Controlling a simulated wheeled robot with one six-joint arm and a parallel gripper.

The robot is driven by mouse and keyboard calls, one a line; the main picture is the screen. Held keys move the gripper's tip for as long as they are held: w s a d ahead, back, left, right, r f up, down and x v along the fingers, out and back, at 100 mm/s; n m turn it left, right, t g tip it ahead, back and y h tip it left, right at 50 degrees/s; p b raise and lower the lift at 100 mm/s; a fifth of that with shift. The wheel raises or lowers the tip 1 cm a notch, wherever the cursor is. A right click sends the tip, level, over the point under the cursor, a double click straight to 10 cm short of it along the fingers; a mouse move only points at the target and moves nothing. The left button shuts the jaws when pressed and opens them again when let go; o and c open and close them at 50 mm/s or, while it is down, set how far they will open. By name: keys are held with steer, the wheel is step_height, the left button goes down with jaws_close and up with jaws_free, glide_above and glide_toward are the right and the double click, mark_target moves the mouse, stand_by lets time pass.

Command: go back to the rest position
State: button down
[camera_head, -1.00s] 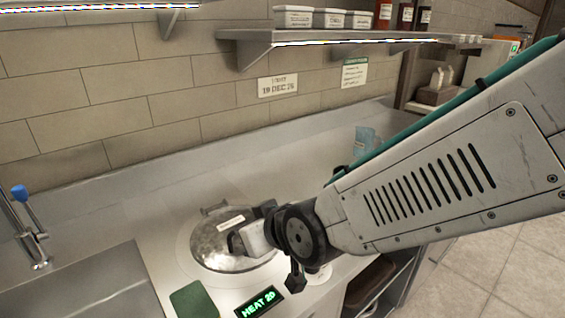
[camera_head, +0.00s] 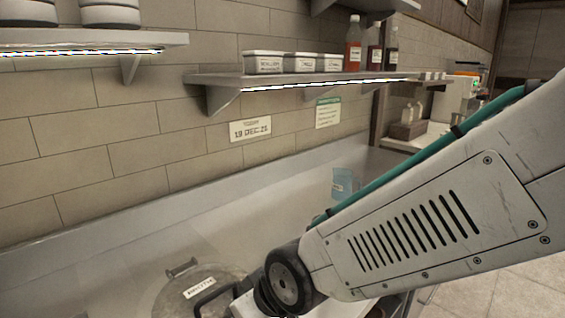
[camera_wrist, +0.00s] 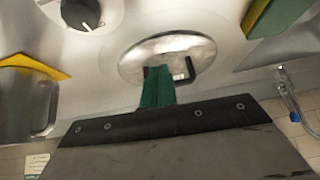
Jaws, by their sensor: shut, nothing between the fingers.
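My gripper (camera_wrist: 158,84) shows in the wrist view as green fingers closed together, with nothing between them, in front of a round metal lid (camera_wrist: 135,60) with a dark handle. Whether the fingertips touch the lid cannot be told. In the head view the lid (camera_head: 168,301) lies on the steel counter at the bottom edge, partly cut off, with a white label on it. My arm crosses the right side of that view, and its wrist joint covers the area right of the lid. The fingers are not visible there.
A wall shelf (camera_head: 330,78) with white containers and sauce bottles (camera_head: 354,42) hangs above the counter. A blue packet (camera_head: 343,183) lies behind my arm. The wrist view shows a black knob (camera_wrist: 80,12), a green pad (camera_wrist: 278,16) and a tap (camera_wrist: 288,92).

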steer(key=s+d+r+m+g+h, duration=0.1)
steer(key=s+d+r+m, duration=0.2)
steer(key=d, duration=0.7)
steer(key=s+d+r+m+g+h, duration=0.1)
steer(key=s+d+r+m+h, duration=0.1)
steer(key=d, duration=0.9)
steer(key=s+d+r+m+g+h, duration=0.1)
steer(key=s+d+r+m, duration=0.3)
steer(key=d, duration=0.7)
steer(key=s+r+h, duration=0.1)
steer(key=s, duration=0.1)
steer(key=shift+s, duration=0.35)
steer(key=shift+d, duration=0.1)
